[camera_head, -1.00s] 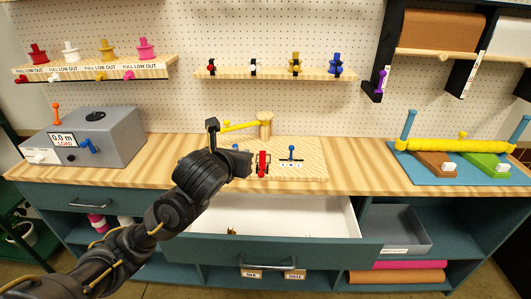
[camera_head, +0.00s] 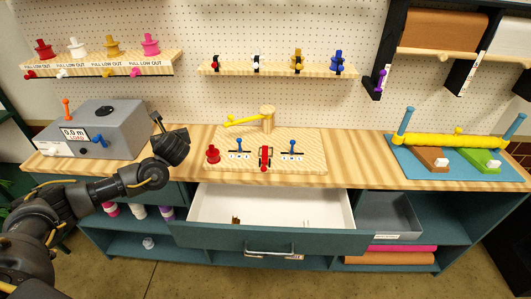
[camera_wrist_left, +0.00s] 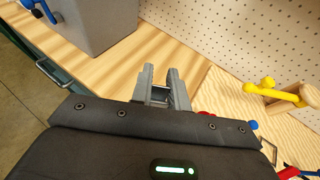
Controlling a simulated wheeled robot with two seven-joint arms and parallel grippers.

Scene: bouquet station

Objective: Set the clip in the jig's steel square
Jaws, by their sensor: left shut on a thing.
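My left gripper (camera_head: 156,120) is raised over the left part of the bench, between the grey load box and the jig. In the left wrist view its two grey fingers (camera_wrist_left: 160,72) are shut on a small dark piece, apparently the clip (camera_wrist_left: 157,96), mostly hidden between them. The jig (camera_head: 310,162) is a pale wooden board to the right of the gripper, with a post, yellow lever, red parts and blue-knobbed levers. A thin grey square outline, perhaps the steel square (camera_wrist_left: 269,151), shows at the jig's edge in the wrist view. My right gripper is not in view.
The grey load box (camera_head: 100,125) stands left of the gripper. An open white drawer (camera_head: 290,205) juts out below the jig. A blue mat (camera_head: 400,160) with a yellow roller lies at the right. Bare bench lies between the jig and the mat.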

